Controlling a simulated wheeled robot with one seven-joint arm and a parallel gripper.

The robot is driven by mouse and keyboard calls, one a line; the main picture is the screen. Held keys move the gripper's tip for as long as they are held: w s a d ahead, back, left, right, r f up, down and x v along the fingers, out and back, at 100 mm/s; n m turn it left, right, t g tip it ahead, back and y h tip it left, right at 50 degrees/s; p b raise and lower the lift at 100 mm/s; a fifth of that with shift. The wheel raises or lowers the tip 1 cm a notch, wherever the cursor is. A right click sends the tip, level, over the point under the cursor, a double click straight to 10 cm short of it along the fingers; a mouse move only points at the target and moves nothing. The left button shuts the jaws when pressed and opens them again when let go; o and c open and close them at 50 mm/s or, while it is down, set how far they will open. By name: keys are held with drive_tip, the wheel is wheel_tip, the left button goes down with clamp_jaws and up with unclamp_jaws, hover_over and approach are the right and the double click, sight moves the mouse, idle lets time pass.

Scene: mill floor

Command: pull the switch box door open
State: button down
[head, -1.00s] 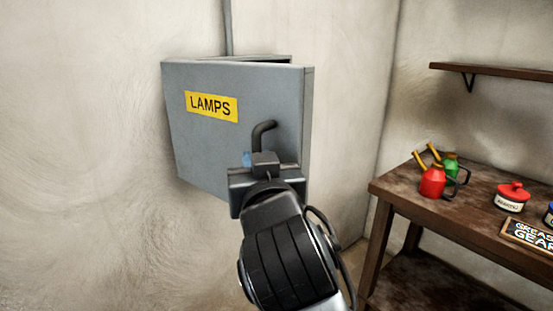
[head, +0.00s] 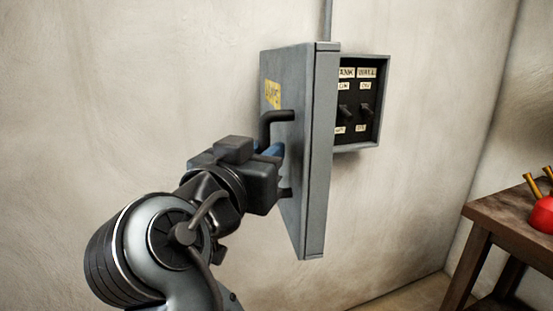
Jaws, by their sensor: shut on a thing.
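The grey switch box door (head: 310,185) stands swung well out from the wall in the head view, seen nearly edge-on. Its yellow label (head: 273,94) shows at a steep slant. The dark bent handle (head: 277,117) is on the door's outer face. My gripper (head: 276,152) is shut on the handle from the left; the fingertips are partly hidden. Behind the door, the open switch box (head: 384,112) on the wall shows two dark switches (head: 355,110) with small pale labels above and below them.
A wooden workbench (head: 505,218) stands at the right, with a red oil can (head: 543,213) cut off by the picture edge. A thin conduit (head: 327,20) runs up the wall above the box. The wall left of the door is bare.

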drive_tip(key=shift+w+d, duration=0.35)
drive_tip(key=shift+w, duration=0.05)
drive_tip(key=c, duration=1.4)
unclamp_jaws()
drive_tip(key=shift+o, duration=1.2)
drive_tip(key=shift+a, duration=0.1)
drive_tip(key=shift+s+f, duration=0.1)
drive_tip(key=b+v, duration=0.1)
drive_tip(key=v, duration=0.6)
drive_tip(key=shift+s+a, duration=0.15)
drive_tip(key=shift+s, duration=0.15)
